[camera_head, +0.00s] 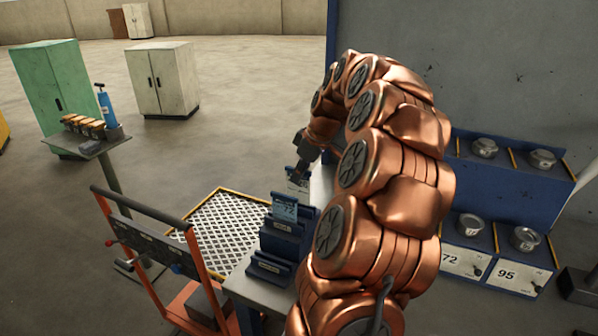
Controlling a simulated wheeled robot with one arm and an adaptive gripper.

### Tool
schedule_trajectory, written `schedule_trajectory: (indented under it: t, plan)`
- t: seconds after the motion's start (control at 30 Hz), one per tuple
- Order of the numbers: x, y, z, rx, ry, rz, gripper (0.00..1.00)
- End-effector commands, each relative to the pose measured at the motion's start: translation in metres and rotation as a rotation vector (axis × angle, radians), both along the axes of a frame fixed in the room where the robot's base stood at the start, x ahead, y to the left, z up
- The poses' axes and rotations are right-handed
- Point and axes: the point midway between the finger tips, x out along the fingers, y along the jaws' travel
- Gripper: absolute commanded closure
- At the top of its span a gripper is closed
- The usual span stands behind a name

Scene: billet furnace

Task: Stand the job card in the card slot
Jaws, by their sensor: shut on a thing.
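My gripper (301,172) is at the far end of my copper arm, above the back of the grey bench. It is shut on a pale card (296,184), most likely the job card, which hangs below the fingers. Fingers and arm partly hide it, and I cannot read its print. A blue stepped card holder (283,246) stands on the bench, nearer to me than the gripper.
An orange-framed trolley (128,235) stands left of the bench, by a yellow-edged grating (228,232). A blue rack (515,165) with metal pots and cards 72 and 95 is at right. My arm hides the bench's right part.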

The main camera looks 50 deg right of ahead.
Motion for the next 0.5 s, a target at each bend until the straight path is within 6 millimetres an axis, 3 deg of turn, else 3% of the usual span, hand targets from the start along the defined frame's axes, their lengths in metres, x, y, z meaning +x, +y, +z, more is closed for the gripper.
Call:
schedule_trajectory:
  t: [0.5]
  plan:
    - [0.0, 0.0, -0.027, 0.001, -0.001, 0.0, 1.0]
